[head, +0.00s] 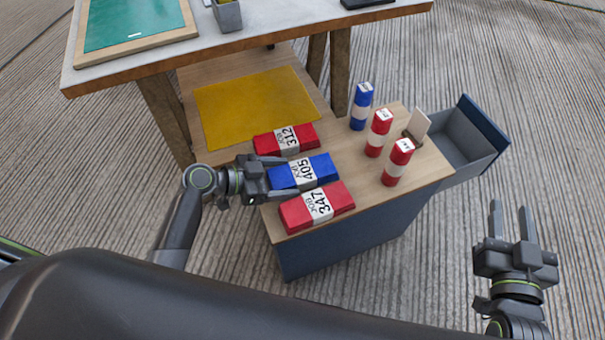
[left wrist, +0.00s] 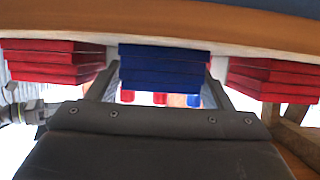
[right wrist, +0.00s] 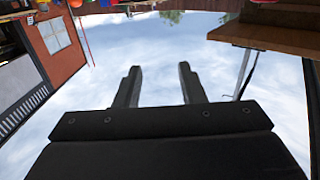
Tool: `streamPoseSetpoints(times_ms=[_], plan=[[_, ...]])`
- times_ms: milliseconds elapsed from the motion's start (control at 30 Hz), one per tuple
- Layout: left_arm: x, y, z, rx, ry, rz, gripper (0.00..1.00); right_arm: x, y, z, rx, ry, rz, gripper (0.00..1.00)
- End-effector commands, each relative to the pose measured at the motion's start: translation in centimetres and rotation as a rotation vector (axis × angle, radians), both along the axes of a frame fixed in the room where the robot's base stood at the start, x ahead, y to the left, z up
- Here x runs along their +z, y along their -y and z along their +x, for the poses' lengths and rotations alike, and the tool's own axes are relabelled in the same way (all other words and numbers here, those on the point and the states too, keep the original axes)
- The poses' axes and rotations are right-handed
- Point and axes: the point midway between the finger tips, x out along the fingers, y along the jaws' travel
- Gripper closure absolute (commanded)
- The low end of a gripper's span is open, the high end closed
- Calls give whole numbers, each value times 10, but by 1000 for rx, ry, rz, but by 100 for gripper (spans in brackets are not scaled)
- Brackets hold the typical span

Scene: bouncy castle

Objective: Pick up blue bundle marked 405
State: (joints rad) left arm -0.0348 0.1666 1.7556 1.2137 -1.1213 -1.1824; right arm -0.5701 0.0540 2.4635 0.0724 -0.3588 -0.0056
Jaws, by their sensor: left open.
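The blue bundle marked 405 (head: 318,168) lies flat on the wooden cabinet top, between the red bundle marked 312 (head: 286,139) and the red bundle marked 347 (head: 317,206). My left gripper (head: 286,178) is open at the blue bundle's left end, with its fingers on either side of that end. In the left wrist view the blue bundle (left wrist: 164,68) sits between the two fingers (left wrist: 163,85); I cannot tell whether they touch it. My right gripper (head: 512,222) is open and empty, off to the right over the floor. It also shows open in the right wrist view (right wrist: 157,85).
Upright rolls stand on the cabinet's right part: one blue (head: 361,107) and two red (head: 378,133) (head: 397,162). An open drawer (head: 467,137) juts out at the right. A yellow mat (head: 255,105) lies behind, under a table (head: 270,40).

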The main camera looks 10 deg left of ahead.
Motion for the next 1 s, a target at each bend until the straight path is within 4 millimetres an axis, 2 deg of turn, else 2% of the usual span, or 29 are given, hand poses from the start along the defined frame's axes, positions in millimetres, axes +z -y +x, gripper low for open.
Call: streamPoseSetpoints(times_ms=[200, 467, 500, 767, 1000], plan=[[-7, 15, 9, 0, 1, 0, 26, 21, 0, 2, 0, 112, -27, 64], [-8, 16, 10, 1, 1, 2, 26, 23, 0, 2, 0, 126, -30, 64], [-7, 16, 10, 1, 1, 2, 28, 23, 0, 2, 0, 125, -30, 64], [-7, 16, 10, 1, 1, 2, 62, 23, -1, 2, 0, 124, -30, 64], [-7, 16, 10, 0, 2, 0, 64, 23, -1, 2, 0, 124, -30, 64]])
